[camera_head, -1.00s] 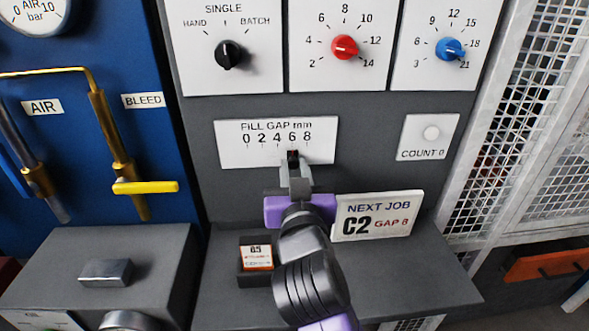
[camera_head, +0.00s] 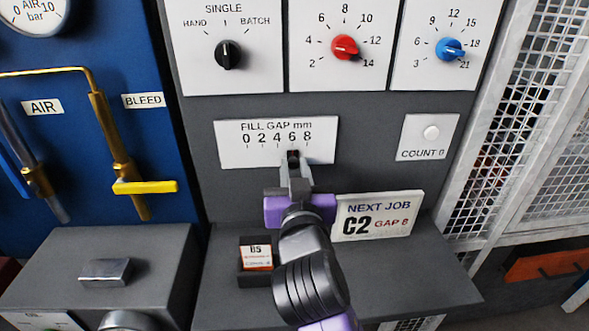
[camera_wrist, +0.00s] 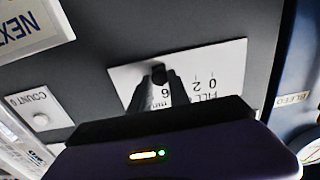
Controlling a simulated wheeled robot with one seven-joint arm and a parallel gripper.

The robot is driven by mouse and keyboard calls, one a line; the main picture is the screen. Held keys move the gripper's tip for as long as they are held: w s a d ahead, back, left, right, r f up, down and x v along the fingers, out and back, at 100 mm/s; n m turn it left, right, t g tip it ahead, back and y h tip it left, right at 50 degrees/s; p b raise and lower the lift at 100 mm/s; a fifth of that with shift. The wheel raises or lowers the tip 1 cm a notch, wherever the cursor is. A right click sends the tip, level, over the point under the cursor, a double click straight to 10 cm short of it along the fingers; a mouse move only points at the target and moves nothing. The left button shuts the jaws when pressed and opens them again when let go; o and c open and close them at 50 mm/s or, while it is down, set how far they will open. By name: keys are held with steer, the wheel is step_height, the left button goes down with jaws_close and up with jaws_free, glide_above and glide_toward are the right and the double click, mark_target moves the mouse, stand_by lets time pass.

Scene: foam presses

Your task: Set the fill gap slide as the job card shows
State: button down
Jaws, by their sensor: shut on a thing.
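The fill gap slide is a small black knob (camera_head: 293,156) on a white panel (camera_head: 234,152) marked FILL GAP mm, 0 to 8. It stands at about the 6 mark. My gripper (camera_head: 294,164) is shut on the knob from below; in the wrist view its fingertips (camera_wrist: 160,82) close around the dark knob (camera_wrist: 158,72). The job card (camera_head: 400,203) stands to the right of my gripper and reads NEXT JOB, C2, GAP 8. The fingers hide part of the slide track.
Above are a black selector (camera_head: 228,55), a red dial (camera_head: 344,47) and a blue dial (camera_head: 449,49). A COUNT 0 button (camera_head: 431,133) is to the right. A small box with a card (camera_head: 257,257) sits on the shelf. A yellow lever (camera_head: 146,187) is at the left.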

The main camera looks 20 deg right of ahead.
mark_target(309, 154)
steer(key=shift+s+d, duration=0.3)
steer(key=shift+d, duration=0.55)
steer(key=shift+s+d, duration=0.25)
steer(key=shift+d, duration=0.55)
steer(key=c, duration=1.2)
jaws_free()
steer(key=shift+d, duration=0.1)
steer(key=shift+c, duration=0.2)
